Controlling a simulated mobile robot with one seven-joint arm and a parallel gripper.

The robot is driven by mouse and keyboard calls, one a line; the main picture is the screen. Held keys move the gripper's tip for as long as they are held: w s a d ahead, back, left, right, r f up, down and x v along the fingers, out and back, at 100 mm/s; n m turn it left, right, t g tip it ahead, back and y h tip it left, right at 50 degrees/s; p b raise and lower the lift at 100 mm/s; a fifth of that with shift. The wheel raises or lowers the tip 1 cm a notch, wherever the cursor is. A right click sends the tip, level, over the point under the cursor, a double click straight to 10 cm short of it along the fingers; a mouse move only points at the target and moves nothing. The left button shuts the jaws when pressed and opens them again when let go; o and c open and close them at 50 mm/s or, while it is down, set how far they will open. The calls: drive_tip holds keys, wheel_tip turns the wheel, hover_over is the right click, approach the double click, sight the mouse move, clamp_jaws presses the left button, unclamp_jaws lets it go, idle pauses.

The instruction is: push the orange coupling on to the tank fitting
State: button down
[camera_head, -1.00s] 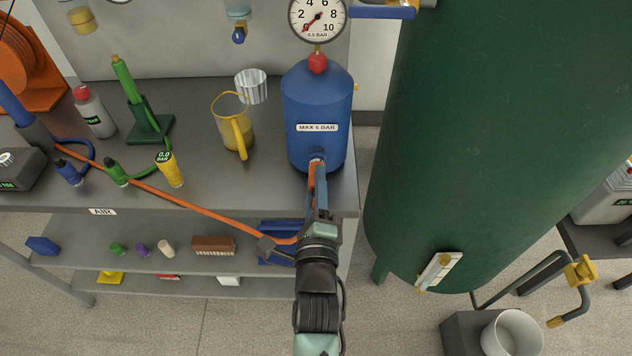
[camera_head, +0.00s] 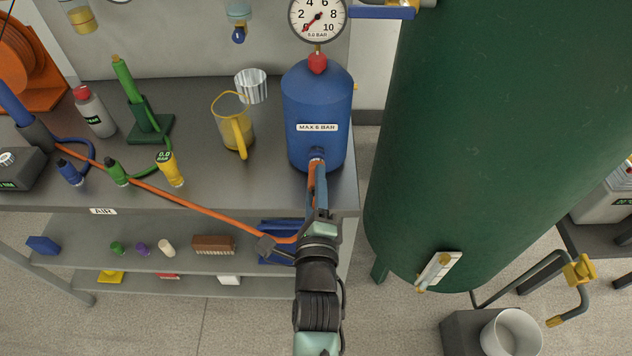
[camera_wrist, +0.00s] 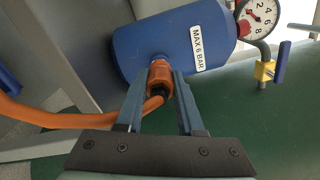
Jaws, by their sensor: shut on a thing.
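The blue tank (camera_head: 316,105) labelled MAX 6 BAR stands at the right end of the bench. Its fitting (camera_head: 316,155) faces the front, low on the tank; in the wrist view the fitting (camera_wrist: 159,57) shows just behind the coupling. The orange coupling (camera_wrist: 160,76) is between the fingers of my gripper (camera_wrist: 163,88), which is shut on it. The coupling is lined up with the fitting and meets it or nearly so; I cannot tell whether it is seated. The orange hose (camera_wrist: 70,119) bends off to the left. In the head view my gripper (camera_head: 317,180) hides most of the coupling.
A gauge (camera_head: 318,18) above the tank has its needle near zero. A yellow-handled jug (camera_head: 232,125) and a ribbed cup (camera_head: 251,86) stand left of the tank. A large green tank (camera_head: 490,140) stands close on the right. The shelf below holds several small items.

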drive_tip(key=shift+w, duration=0.25)
drive_tip(key=shift+c, duration=2.3)
unclamp_jaws()
drive_tip(key=shift+s+f, duration=0.1)
drive_tip(key=shift+s, duration=0.05)
drive_tip(key=s+b, duration=0.1)
drive_tip(key=s, duration=1.1)
drive_tip(key=shift+s, duration=0.35)
drive_tip(key=shift+w, duration=0.1)
